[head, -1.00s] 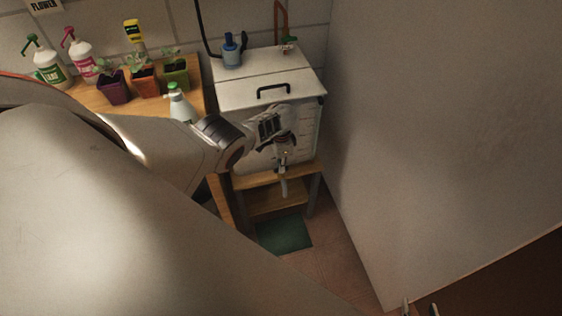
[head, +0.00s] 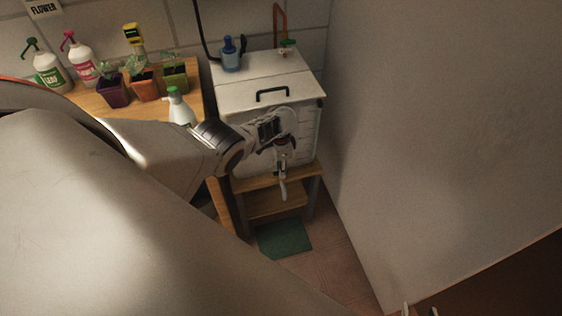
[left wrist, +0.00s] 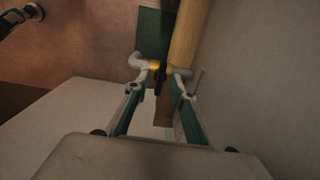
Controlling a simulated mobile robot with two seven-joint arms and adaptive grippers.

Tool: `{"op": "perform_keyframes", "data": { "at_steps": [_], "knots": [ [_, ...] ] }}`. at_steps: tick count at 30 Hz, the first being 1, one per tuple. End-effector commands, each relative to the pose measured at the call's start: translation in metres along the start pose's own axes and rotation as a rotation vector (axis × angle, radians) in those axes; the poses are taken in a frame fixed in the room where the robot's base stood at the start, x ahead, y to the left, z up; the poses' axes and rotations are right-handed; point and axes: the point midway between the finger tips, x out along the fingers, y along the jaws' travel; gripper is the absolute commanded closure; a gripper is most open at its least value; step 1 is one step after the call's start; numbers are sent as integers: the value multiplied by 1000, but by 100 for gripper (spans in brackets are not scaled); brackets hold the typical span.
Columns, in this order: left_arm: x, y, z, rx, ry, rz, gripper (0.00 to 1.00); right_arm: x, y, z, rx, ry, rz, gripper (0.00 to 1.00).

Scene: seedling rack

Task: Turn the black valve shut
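The valve's black handle (left wrist: 160,82) hangs between the fingers of my left gripper (left wrist: 161,80) in the left wrist view. Beside the handle are yellow fittings and a grey pipe elbow (left wrist: 138,61). The fingertips lie one on each side of the handle; whether they press on it is unclear. In the head view my left gripper (head: 281,168) is at the front of the white tank (head: 302,150), and the valve is mostly hidden. My right gripper (head: 420,309) shows only its tips at the bottom edge, spread apart with nothing between them.
A wooden stand (head: 245,183) is under the tank, with a green mat (head: 285,238) on the floor. A large pale panel (head: 430,130) rises close on the right. Plant pots and bottles crowd the wooden table (head: 135,128) at left.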

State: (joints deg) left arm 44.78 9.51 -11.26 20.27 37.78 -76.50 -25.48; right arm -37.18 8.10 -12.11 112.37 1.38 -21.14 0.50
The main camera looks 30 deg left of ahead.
Motion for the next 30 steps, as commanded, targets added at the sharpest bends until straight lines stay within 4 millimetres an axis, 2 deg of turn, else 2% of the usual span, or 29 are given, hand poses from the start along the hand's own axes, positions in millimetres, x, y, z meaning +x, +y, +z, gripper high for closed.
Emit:
{"op": "perform_keyframes", "data": {
  "at_steps": [13, 30],
  "knots": [
    [-24, 0, 1, 1, 1, -2, 76, 0, -1, -1, 2, 2, -1, 60],
    [-104, 0, -2, 1, 4, -1, 76, 0, -1, -1, 3, 3, -1, 60]
  ]
}}
